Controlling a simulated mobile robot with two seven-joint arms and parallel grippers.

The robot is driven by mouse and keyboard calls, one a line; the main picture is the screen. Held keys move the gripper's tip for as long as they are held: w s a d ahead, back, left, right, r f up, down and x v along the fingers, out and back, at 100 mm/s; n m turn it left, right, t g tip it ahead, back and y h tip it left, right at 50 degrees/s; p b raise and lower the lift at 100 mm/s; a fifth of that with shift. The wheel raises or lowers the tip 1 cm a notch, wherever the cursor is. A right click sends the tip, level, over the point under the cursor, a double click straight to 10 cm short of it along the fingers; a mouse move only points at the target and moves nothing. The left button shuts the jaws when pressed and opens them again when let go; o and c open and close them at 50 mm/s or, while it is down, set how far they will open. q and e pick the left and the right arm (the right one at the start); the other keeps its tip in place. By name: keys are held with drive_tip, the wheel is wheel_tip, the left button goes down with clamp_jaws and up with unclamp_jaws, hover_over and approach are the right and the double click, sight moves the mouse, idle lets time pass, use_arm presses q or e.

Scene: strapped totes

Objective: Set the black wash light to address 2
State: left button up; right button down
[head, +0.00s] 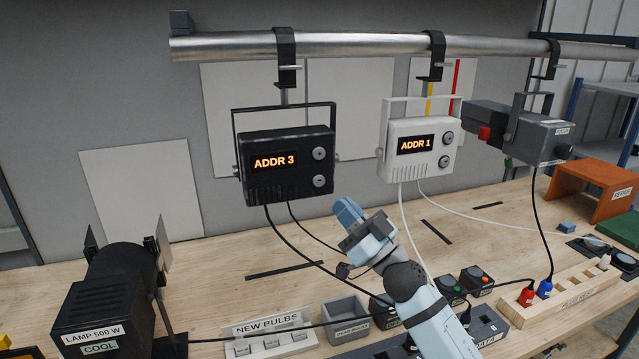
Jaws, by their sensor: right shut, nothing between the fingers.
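The black wash light (287,187) hangs by a black clamp from the metal pipe. Its display (275,161) reads "ADDR 3" in orange. A plus button (319,154) and, below it, a minus button (319,181) sit to the right of the display. My right gripper (347,207) is shut and empty, in front of and below the lower right corner of the black light, apart from its buttons in the picture. My left gripper is not in view.
A white wash light (421,165) reading "ADDR 1" and a grey fixture (520,133) hang to the right on the pipe (390,46). Black and white cables hang down to the bench. A black lamp (110,295), a new bulbs tray (268,333) and a dead bulbs bin (345,316) stand below.

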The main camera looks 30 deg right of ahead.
sight(319, 181)
drive_tip(key=w, duration=0.3)
drive_tip(key=w+d+b, duration=0.1)
drive_tip(key=w, duration=0.1)
drive_tip(key=w+d+b, duration=0.1)
drive_tip(key=w, duration=0.2)
drive_tip(key=shift+w, duration=0.3)
idle(0.3)
idle(0.8)
drive_tip(key=shift+w, duration=0.1)
idle(0.9)
drive_tip(key=shift+w+d, duration=0.15)
drive_tip(key=shift+w, duration=0.15)
